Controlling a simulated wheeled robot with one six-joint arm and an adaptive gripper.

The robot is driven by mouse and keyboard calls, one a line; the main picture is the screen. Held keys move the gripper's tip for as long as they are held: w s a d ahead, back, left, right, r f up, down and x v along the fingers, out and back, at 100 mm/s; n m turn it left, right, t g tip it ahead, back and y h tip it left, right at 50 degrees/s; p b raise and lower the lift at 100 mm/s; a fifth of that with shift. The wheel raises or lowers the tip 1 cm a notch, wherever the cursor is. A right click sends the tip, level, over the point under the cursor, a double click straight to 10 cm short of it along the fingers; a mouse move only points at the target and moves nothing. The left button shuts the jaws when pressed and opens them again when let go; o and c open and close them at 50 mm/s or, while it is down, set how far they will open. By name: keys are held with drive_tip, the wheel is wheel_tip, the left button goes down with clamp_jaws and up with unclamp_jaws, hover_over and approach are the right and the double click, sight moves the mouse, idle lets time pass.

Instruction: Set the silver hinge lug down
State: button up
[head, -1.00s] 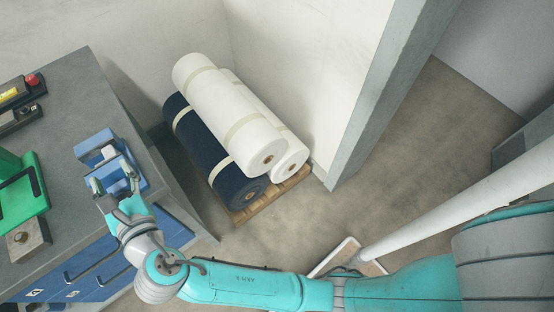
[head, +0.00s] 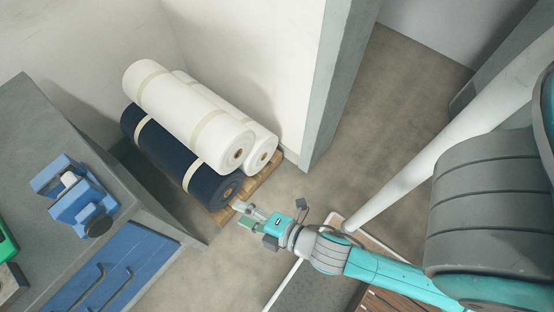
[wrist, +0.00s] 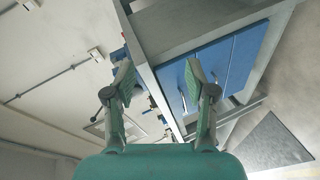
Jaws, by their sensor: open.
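A small pale silver piece (head: 68,179), probably the hinge lug, sits between the jaws of the blue vise (head: 72,208) on the bench. It is too small to make out its shape. My gripper (head: 241,214) is well to the right of the vise, off the bench and over the floor side. It also shows in the wrist view (wrist: 160,80), with its two fingers spread apart and nothing between them.
The grey workbench (head: 50,125) has blue drawers (head: 125,265) in its front. White rolls (head: 185,110) and a navy roll (head: 170,150) lie strapped on a wooden pallet (head: 262,185) behind my gripper. A green object (head: 5,240) is at the left edge.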

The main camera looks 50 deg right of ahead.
drive_tip(key=s+d+r+m+h, duration=0.1)
drive_tip(key=s+d+r+m, duration=0.2)
drive_tip(key=s+m, duration=0.5)
drive_tip(key=s+d+r+m+h, duration=0.1)
drive_tip(key=s+d+r+m, duration=0.2)
drive_tip(key=s+m, duration=0.4)
drive_tip(key=shift+s+r+m+h, duration=0.3)
drive_tip(key=shift+s+m, duration=0.05)
drive_tip(key=shift+m, duration=0.55)
